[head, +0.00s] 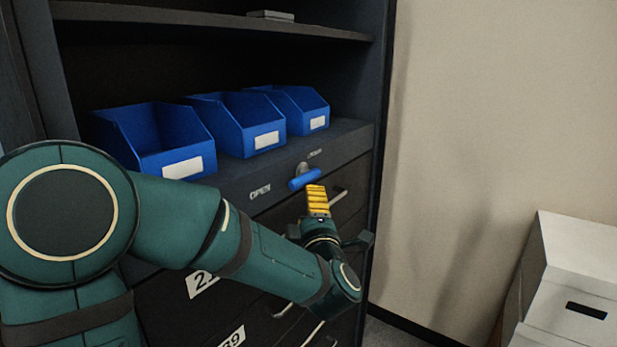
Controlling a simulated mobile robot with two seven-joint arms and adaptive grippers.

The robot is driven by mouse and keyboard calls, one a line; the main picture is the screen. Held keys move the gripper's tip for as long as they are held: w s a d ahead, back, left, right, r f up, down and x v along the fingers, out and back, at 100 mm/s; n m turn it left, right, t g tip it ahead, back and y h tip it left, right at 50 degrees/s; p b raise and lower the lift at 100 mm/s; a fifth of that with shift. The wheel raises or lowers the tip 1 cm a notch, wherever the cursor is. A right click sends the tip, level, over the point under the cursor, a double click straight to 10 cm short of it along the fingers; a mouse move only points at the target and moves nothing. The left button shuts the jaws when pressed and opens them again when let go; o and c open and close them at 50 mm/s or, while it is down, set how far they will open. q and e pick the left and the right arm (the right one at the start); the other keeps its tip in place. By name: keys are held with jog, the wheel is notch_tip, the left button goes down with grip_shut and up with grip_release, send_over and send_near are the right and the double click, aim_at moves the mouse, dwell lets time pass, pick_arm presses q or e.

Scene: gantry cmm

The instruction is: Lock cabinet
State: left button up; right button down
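The dark cabinet (228,180) stands ahead, with a lock handle on the strip above its drawers. The handle has a blue grip (304,179) and a grey pivot (302,167). The word OPEN (260,191) is to its left, and a smaller label (315,154), too small to read, is to its upper right. My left gripper (318,200) is just below and right of the blue grip, its yellow-padded fingertip close to it. I cannot tell whether they touch. The finger gap is hidden from this angle. My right gripper is out of view.
Three blue bins (235,125) with white labels stand on the shelf above the handle. Drawers with metal pulls (339,197) lie behind and below my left arm. A beige wall is on the right, with white boxes (575,270) at lower right.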

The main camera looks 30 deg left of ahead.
aim_at(304, 184)
pick_arm(q)
jog(key=p+x, duration=0.1)
jog(key=x, duration=1)
jog(key=shift+w, duration=0.2)
grip_shut()
